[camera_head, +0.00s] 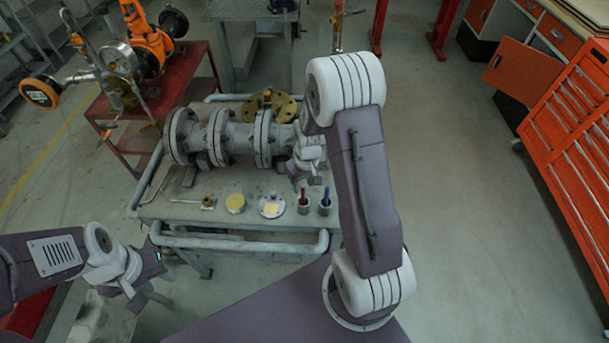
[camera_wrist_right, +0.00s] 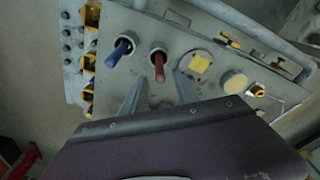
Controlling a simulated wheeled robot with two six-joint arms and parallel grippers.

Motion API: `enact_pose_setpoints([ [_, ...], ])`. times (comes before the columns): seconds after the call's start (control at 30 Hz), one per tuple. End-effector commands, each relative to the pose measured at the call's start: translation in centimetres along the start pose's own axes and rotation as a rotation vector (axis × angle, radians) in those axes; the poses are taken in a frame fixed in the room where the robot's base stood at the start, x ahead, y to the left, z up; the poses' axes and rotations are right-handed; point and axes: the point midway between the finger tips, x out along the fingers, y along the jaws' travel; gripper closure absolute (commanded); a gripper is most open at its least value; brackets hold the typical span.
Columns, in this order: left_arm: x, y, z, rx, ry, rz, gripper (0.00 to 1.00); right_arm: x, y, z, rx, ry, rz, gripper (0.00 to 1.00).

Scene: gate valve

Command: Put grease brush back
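Two brush-like tools stand in small holders at the table's front right. One has a red handle (camera_head: 302,195) and the other a blue handle (camera_head: 326,195); I cannot tell which is the grease brush. In the right wrist view the red handle (camera_wrist_right: 159,66) stands just beyond and between my fingertips, apart from them, with the blue handle (camera_wrist_right: 121,50) to its left. My right gripper (camera_wrist_right: 160,80) is open and empty; in the head view its fingers (camera_head: 304,181) show just above the holders. My left gripper (camera_head: 149,298) is open and empty, off the table's front left.
On the grey table (camera_head: 170,212) stand a flanged valve body (camera_head: 235,140), a round yellow tin (camera_head: 235,203) and a round plate with a yellow patch (camera_head: 271,207). A rail (camera_head: 240,243) runs along the front. An orange tool cabinet (camera_head: 575,140) stands far right, with clear floor between.

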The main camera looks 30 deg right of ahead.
Motion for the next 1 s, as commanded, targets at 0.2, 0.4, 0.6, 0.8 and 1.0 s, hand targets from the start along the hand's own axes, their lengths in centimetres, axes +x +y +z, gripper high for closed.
enact_pose_setpoints([
  [0.2,0.1,0.0,0.0,0.0,0.0,0.0,0.64,-4.5,0.0,-0.1,0.001,0.004,0.001,0.65],
  [0.4,0.2,0.0,0.0,0.0,0.0,0.0,0.64,-6.3,0.0,0.0,0.001,0.001,0.0,0.65],
  [0.6,0.1,0.0,0.0,0.0,0.0,0.0,0.64,-7.8,-2.6,2.3,0.007,-0.002,-0.004,0.65],
  [0.8,0.2,0.0,0.0,0.0,0.0,0.0,0.64,-9.8,-7.6,10.0,0.049,-0.012,-0.012,0.65],
  [1.0,0.2,0.0,0.0,0.0,0.0,0.0,0.64,-9.9,-8.0,11.1,0.062,-0.016,-0.013,0.65],
])
